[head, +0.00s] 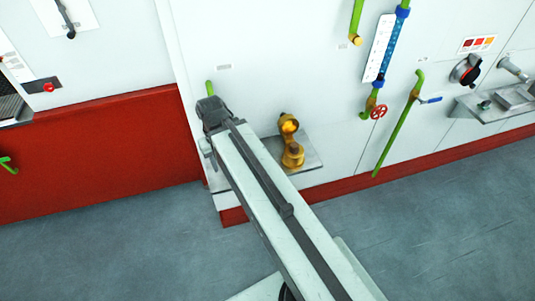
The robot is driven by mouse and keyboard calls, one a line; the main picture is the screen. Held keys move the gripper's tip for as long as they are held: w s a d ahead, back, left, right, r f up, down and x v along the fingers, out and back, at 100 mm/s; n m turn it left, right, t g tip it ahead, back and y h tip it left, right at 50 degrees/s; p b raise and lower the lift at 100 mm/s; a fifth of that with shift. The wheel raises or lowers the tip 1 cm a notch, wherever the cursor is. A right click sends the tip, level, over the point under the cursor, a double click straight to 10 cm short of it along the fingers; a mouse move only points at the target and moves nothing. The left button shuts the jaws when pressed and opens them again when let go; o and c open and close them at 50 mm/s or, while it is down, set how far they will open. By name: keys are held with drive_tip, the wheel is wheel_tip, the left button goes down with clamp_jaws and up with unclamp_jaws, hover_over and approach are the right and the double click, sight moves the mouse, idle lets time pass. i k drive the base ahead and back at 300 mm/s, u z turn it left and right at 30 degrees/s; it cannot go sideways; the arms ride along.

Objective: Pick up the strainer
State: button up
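The strainer appears to be the brass-coloured fitting (291,148), with a rounded upper part and a wider lower part. It stands on a small grey metal shelf (312,166) against the white wall, just right of my arm. My arm runs from the bottom right up to a dark joint left of the shelf, covering part of the shelf. My gripper's fingers do not show.
Right of the shelf are green pipes (398,130), a red valve wheel (379,111) and a second grey shelf (495,103). A red wall panel (95,155) is on the left. The grey floor (430,215) at the right is clear.

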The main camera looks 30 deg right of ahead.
sight(294, 146)
drive_tip(key=u, duration=2.15)
drive_tip(key=i, duration=3.55)
drive_tip(key=z, duration=4.35)
drive_tip(key=i, duration=1)
drive_tip(key=u, duration=0.1)
